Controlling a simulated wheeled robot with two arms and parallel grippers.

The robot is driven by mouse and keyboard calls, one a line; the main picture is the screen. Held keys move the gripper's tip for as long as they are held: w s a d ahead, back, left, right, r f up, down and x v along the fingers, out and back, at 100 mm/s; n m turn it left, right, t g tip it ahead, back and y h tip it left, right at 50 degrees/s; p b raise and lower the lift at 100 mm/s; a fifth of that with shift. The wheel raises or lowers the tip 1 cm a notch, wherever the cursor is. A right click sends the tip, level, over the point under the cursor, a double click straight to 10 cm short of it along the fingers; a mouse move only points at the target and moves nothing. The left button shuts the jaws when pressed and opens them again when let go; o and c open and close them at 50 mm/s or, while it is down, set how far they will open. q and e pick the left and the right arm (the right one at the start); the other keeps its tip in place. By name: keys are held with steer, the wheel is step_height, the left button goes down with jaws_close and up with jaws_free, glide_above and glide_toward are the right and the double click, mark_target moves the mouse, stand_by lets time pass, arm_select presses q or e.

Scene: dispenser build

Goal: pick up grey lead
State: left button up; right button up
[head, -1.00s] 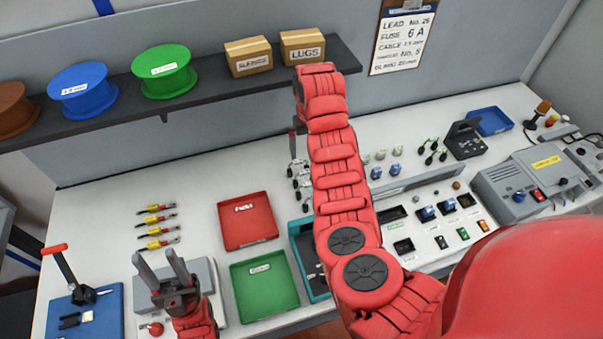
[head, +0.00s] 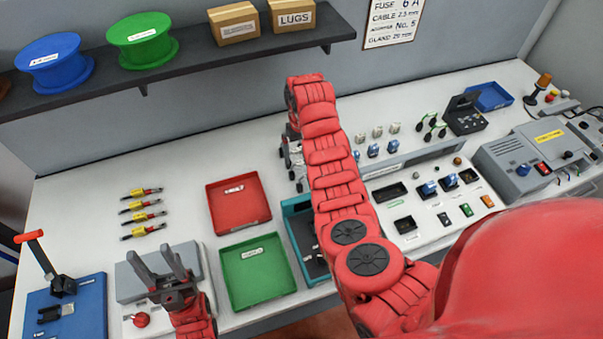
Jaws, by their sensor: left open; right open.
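Several grey-and-black leads (head: 297,168) lie on the bench just left of my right forearm, which partly hides them. My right arm reaches over the bench. Only a small part of my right gripper (head: 292,133) shows behind its wrist, above the leads, and I cannot see whether it touches one. My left gripper (head: 164,260) is open and empty over a grey box at the front left.
Red-yellow leads (head: 142,214) lie at left; green-black leads (head: 432,127) stand at right. A red tray (head: 240,222) and green tray (head: 255,288) sit left of my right arm. A shelf (head: 190,62) with spools and boxes overhangs the back.

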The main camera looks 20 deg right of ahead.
mark_target(301, 161)
steer(key=f, duration=0.4)
steer(key=shift+s+a+f+b, duration=0.15)
steer(key=shift+s+f+b, duration=0.05)
steer(key=shift+f+b, duration=0.2)
steer(key=shift+r, duration=0.1)
steer(key=c, duration=1.1)
